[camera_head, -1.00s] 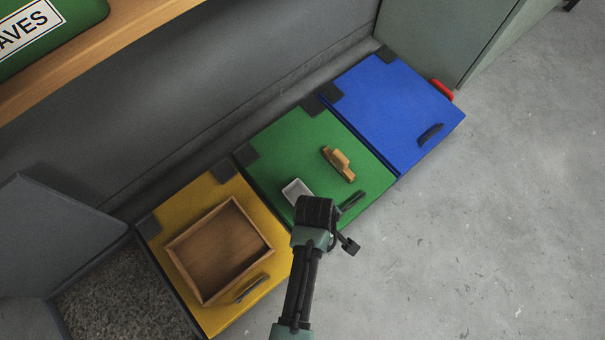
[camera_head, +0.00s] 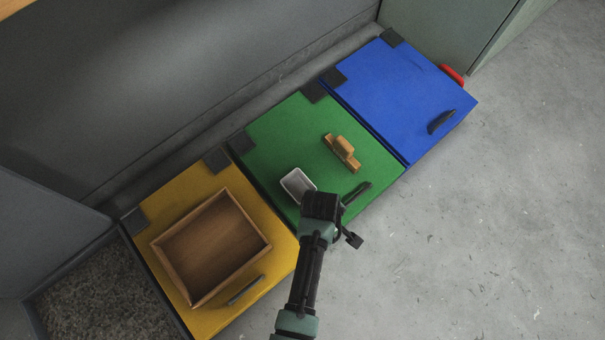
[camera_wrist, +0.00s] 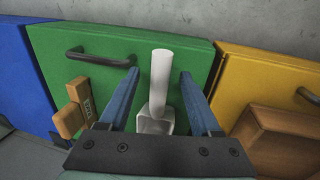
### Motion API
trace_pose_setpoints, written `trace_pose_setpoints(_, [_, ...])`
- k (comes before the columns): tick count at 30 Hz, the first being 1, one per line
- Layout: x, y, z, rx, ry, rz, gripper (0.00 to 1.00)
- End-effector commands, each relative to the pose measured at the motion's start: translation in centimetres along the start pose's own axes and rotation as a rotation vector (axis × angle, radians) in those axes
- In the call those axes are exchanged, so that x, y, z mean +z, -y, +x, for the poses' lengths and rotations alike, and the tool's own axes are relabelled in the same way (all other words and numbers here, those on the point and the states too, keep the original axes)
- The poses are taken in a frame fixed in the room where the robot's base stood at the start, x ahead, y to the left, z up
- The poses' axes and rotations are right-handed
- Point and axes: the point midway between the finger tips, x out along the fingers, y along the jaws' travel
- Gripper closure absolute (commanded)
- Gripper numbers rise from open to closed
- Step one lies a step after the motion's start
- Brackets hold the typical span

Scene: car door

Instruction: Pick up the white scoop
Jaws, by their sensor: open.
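The white scoop (camera_head: 296,186) lies on the green lid (camera_head: 272,143), its handle hidden behind my arm in the head view. In the wrist view, the scoop's white handle (camera_wrist: 162,82) points up the picture and its tray end (camera_wrist: 155,123) is lower down. My gripper (camera_wrist: 157,85) is open. Its two blue fingers stand on either side of the handle, with a gap on both sides, and I see no contact. The fingertips are hidden in the head view.
A wooden brush-like object (camera_head: 342,152) lies on the green lid near its black handle (camera_head: 357,193). A wooden open box (camera_head: 163,249) sits on the yellow lid (camera_head: 197,182) to the left. The blue lid (camera_head: 395,90) is bare. An open bin (camera_head: 95,290) holds gravel-like material.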

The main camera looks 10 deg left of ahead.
Motion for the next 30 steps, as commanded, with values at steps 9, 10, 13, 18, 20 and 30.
trace_pose_setpoints(9, [0.02,-0.01,1.72,0.0,0.0,0.0,0.35])
trace_pose_setpoints(10, [0.02,-0.01,1.71,0.0,0.0,0.0,0.35])
trace_pose_setpoints(13, [0.02,0.0,1.7,0.0,0.0,0.0,0.44])
trace_pose_setpoints(18, [0.02,0.0,1.7,0.0,0.0,0.0,0.75])
trace_pose_setpoints(20, [0.02,0.0,1.7,0.0,0.0,0.0,0.86])
trace_pose_setpoints(30, [0.0,-0.01,1.69,0.0,0.0,0.0,1.0])
